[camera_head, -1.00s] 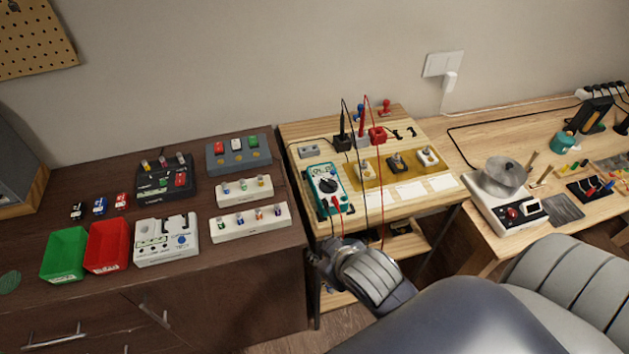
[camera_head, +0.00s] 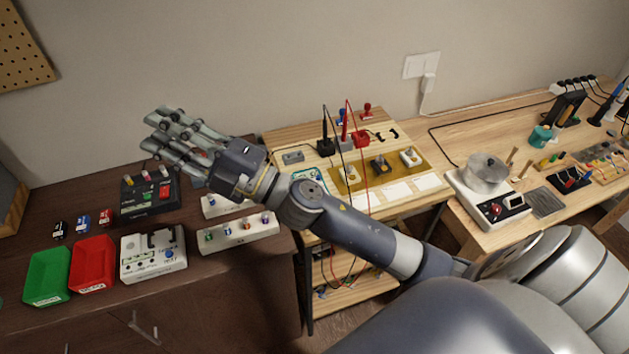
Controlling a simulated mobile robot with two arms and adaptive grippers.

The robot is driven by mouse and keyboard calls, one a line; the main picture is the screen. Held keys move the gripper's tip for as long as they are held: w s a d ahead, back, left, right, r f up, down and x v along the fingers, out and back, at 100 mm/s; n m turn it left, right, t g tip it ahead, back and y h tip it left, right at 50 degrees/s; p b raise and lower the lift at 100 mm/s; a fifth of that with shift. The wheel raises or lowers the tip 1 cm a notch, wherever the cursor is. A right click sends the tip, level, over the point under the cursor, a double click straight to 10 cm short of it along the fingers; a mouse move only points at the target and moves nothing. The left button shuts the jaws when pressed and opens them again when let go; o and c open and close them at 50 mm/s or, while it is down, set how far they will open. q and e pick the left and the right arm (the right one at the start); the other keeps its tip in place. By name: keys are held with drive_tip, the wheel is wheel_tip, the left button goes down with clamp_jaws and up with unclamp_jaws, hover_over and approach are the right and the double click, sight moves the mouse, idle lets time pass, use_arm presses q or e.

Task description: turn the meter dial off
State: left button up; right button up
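The meter (camera_head: 312,174) is a teal-edged multimeter on the light wooden bench. Only its top strip shows, because my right arm crosses in front of it. Its dial is hidden behind my forearm and wrist. My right gripper (camera_head: 160,138) is well to the left of the meter, above the dark cabinet top. Its fingers point left and are spread open, with nothing between them. My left gripper is not in view.
Below the gripper stand a black switch box (camera_head: 150,196), a white device (camera_head: 152,252), a red bin (camera_head: 92,264) and a green bin (camera_head: 47,275). Black and red probes stand upright behind the meter, with leads hanging down. A pot (camera_head: 486,172) sits at right.

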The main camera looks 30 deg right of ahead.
drive_tip(key=s+a+n+g+y, duration=0.3)
drive_tip(key=a+n+g+y, duration=0.25)
drive_tip(key=n+g, duration=0.35)
wheel_tip(320, 180, down, 10)
drive_tip(key=s+n+g+h, duration=0.1)
drive_tip(key=n+g+h, duration=0.5)
drive_tip(key=n, duration=0.2)
drive_tip(key=w+d+f+n+g+h, duration=0.1)
drive_tip(key=d+f+h, duration=0.25)
drive_tip(key=d, duration=0.35)
drive_tip(key=w+d+f+n+h, duration=0.1)
drive_tip(key=w+d+f+h, duration=0.2)
drive_tip(key=d, duration=0.4)
drive_tip(key=s+d+m+g+h, duration=0.15)
drive_tip(key=d+h, duration=0.65)
drive_tip(key=d, duration=1)
drive_tip(key=shift+m, duration=0.25)
drive_tip(key=f+p, duration=0.1)
drive_tip(key=f, duration=0.3)
drive_tip(key=f+p, duration=0.1)
drive_tip(key=f, duration=0.4)
drive_tip(key=shift+a+f+p, duration=0.2)
drive_tip(key=shift+f+p, duration=0.1)
drive_tip(key=shift+p, duration=0.1)
drive_tip(key=shift+c, duration=0.2)
